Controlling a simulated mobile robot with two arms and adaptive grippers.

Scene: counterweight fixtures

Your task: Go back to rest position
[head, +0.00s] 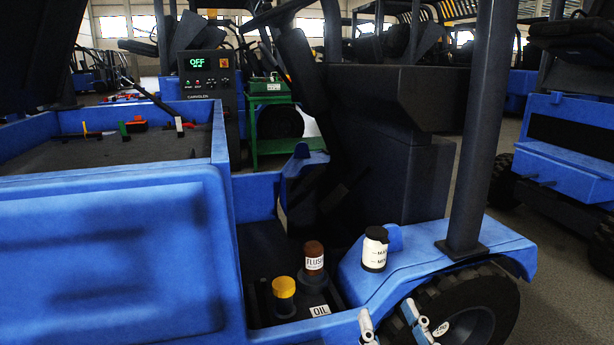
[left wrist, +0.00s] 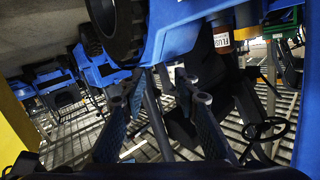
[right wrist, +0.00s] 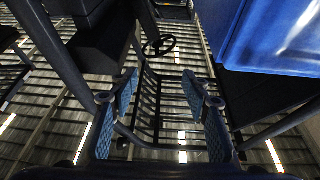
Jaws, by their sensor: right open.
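My right gripper (head: 398,324) shows at the bottom edge of the head view, in front of the forklift's wheel. In the right wrist view my right gripper (right wrist: 158,90) is open, with nothing between its fingers. In the left wrist view my left gripper (left wrist: 159,90) has its fingers spread and empty. I cannot pick it out in the head view. Both wrist views look upside down. A brown-capped FLUSH bottle (head: 314,258) stands in the blue forklift's open bay, beside a yellow cap (head: 284,287) and an OIL label (head: 320,310). The bottle also shows in the left wrist view (left wrist: 222,40).
A white bottle with a black lid (head: 375,250) stands on the blue fender (head: 420,245). A dark post (head: 484,130) rises from the fender. A control panel (head: 208,80) reads OFF at the upper left. Another blue vehicle (head: 570,150) stands at the right, across open floor.

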